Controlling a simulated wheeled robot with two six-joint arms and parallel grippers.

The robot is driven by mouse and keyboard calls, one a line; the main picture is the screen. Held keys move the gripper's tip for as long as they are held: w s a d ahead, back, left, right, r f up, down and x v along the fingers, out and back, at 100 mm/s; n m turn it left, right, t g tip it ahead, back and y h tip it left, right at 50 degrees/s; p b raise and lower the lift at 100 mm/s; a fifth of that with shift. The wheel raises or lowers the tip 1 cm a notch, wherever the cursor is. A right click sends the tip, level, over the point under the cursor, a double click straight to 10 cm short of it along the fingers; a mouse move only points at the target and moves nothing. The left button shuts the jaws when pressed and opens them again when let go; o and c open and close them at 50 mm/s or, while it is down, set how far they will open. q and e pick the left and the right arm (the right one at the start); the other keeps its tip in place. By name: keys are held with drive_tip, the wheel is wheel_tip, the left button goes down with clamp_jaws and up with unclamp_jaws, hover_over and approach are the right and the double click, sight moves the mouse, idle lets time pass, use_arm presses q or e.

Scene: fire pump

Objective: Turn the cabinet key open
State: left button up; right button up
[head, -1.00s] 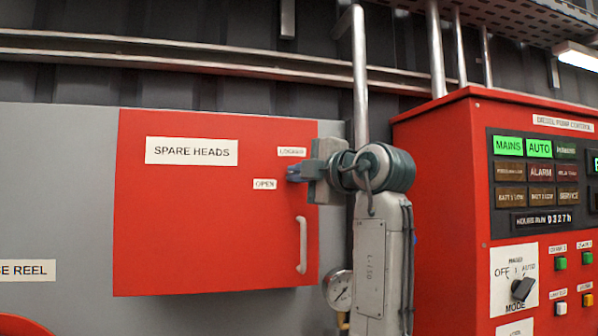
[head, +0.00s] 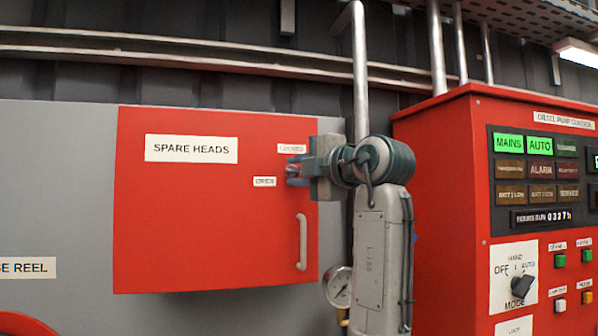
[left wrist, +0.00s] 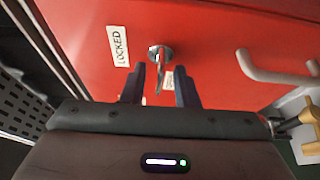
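The red cabinet door (head: 215,220) is shut, with a "LOCKED" label (head: 291,148) above an "OPEN" label (head: 264,182) near its right edge. In the left wrist view the metal key (left wrist: 159,82) sits in a round lock (left wrist: 160,53), beside the "LOCKED" label (left wrist: 118,46). My left gripper (head: 293,170) is at the lock. In the wrist view its two dark fingers (left wrist: 159,86) stand apart on either side of the key, with gaps showing. The "OPEN" label is mostly hidden behind a finger there. My right gripper is in neither view.
A pale door handle (head: 301,243) is below the lock; it also shows in the wrist view (left wrist: 275,70). A pressure gauge (head: 338,287) and a vertical pipe (head: 360,75) stand right of the cabinet. A red pump control panel (head: 440,190) is further right.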

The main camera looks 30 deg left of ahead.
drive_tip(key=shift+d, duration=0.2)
